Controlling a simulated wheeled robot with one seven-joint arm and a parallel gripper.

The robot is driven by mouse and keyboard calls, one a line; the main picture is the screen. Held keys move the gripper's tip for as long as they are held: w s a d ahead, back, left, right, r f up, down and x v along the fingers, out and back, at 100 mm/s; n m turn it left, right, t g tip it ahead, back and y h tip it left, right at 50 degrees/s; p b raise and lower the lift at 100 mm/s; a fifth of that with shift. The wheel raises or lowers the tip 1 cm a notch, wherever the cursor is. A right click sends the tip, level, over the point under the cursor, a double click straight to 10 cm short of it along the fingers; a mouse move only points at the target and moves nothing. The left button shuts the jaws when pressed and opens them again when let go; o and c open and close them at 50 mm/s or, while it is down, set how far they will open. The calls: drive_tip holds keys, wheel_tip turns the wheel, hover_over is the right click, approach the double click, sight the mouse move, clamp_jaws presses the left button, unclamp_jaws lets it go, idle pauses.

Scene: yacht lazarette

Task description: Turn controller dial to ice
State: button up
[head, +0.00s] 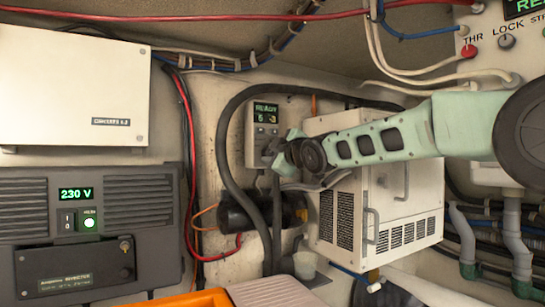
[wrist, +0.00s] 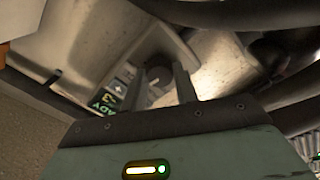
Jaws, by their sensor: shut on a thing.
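The controller (head: 265,117) is a small grey box on the back wall, with a dark display that reads READY in green. In the wrist view its display (wrist: 103,101) and small buttons show at an angle. My gripper (head: 276,150) reaches in from the right at the controller's lower half and hides the dial in the head view. In the wrist view the dark round dial (wrist: 159,76) sits between my two fingers, which are shut on it. The dial's marks, including ice, cannot be read.
A white vented box (head: 365,215) with handles stands just below my arm. Thick black hoses (head: 224,140) loop beside the controller. A dark inverter (head: 80,235) showing 230 V and a white case (head: 70,90) are at left. A switch panel (head: 485,50) is upper right.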

drive_tip(key=shift+f+m, duration=0.1)
drive_tip(key=shift+m, duration=1.4)
drive_tip(key=shift+b, duration=0.3)
drive_tip(key=o, duration=1)
drive_tip(key=b+v, duration=0.3)
drive_tip(key=v, duration=1.4)
drive_tip(key=shift+s+d, duration=0.15)
drive_tip(key=shift+d, duration=0.05)
